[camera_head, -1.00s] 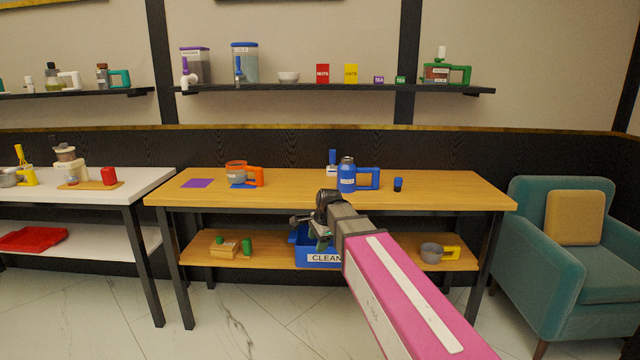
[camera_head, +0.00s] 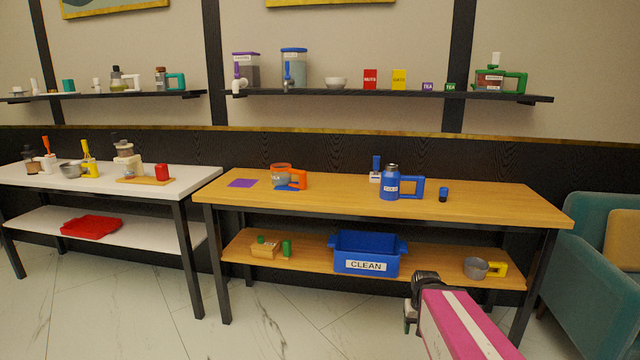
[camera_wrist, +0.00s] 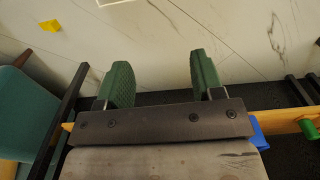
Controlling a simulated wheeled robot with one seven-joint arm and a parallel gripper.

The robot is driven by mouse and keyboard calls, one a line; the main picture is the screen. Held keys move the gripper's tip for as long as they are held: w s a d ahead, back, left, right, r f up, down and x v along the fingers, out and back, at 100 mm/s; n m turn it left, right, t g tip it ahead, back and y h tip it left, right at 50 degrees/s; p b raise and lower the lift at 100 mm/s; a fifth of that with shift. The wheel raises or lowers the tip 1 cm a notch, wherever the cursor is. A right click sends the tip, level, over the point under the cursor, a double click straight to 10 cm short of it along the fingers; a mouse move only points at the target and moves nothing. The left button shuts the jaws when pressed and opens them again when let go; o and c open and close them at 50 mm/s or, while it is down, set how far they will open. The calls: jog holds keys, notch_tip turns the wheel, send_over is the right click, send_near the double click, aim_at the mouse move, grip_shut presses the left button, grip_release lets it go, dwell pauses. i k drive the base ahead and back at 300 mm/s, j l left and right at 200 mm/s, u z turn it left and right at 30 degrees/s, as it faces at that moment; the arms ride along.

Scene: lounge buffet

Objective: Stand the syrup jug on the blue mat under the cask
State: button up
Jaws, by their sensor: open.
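A blue mat (camera_head: 286,188) lies on the wooden table, mostly covered by a grey pot with an orange rim and handle (camera_head: 281,176). The blue cask (camera_head: 294,67) with a tap stands on the wall shelf above it. A blue jug (camera_head: 390,187) with a big blue handle stands upright on the table, right of centre; its small label is hard to read. A jug with a green handle (camera_head: 491,80) stands on the shelf's right end. I cannot tell which is the syrup jug. My gripper (camera_wrist: 160,65) is open and empty, pointing at the floor, low before the table.
A purple cask (camera_head: 246,70) and purple mat (camera_head: 242,183) are at left. A blue CLEAN bin (camera_head: 366,254) and a grey cup with yellow handle (camera_head: 476,267) are on the lower shelf. A teal armchair (camera_head: 590,260) stands right. The tabletop's right end is clear.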

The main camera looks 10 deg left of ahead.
aim_at(281, 173)
jog(key=j, duration=1.95)
jog(key=z, duration=0.05)
